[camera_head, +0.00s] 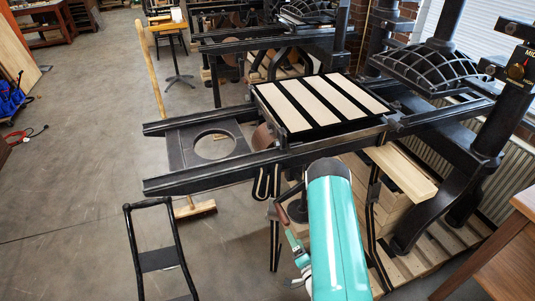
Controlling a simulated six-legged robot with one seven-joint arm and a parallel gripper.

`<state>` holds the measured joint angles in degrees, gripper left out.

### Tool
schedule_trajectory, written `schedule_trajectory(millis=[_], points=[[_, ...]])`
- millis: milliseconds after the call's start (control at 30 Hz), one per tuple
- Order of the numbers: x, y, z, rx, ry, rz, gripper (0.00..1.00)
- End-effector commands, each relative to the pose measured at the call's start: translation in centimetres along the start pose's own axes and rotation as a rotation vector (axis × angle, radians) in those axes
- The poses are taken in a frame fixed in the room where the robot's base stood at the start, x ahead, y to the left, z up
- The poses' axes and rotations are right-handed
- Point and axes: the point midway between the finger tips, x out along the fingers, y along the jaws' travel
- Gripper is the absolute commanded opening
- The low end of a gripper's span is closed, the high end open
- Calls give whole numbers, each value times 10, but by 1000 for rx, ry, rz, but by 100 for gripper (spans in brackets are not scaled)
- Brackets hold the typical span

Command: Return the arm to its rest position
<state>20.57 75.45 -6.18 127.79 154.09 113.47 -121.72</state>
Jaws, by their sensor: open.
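My teal arm (338,235) rises from the bottom edge, right of the middle, with a dark rounded end at its top. It stands in front of the nearest hand press and covers part of its lower frame. Smaller teal and white parts (298,262) show just left of the arm; I cannot tell what they are. I do not make out my gripper or its fingertips in this view. Nothing is seen held.
The nearest press has dark rails (220,176) and a bed with pale strips (322,102) close ahead of the arm. A black metal frame (157,260) stands at lower left. A wooden table edge (500,255) is at right. Open grey floor (70,180) lies left.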

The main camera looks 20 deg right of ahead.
Motion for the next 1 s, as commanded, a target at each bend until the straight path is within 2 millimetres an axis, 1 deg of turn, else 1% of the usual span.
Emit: schedule_trajectory(millis=[100, 167, 267, 367, 400, 467, 500, 633, 733, 800, 900, 1000], points=[[1, -2, 0, 3, -3, -4, 82], [6, -8, 0, 17, -16, -19, 82], [20, -31, 2, 76, -71, -70, 82], [38, -71, 8, 164, -176, -144, 82], [44, -90, 11, 202, -228, -177, 82], [52, -120, 16, 257, -317, -222, 82], [56, -140, 20, 291, -381, -248, 82], [57, -204, 34, 373, -600, -309, 82], [49, -249, 45, 405, -776, -331, 82], [39, -278, 52, 412, -897, -331, 82], [20, -314, 62, 396, -1068, -313, 82], [-2, -343, 69, 354, -1224, -270, 82]])
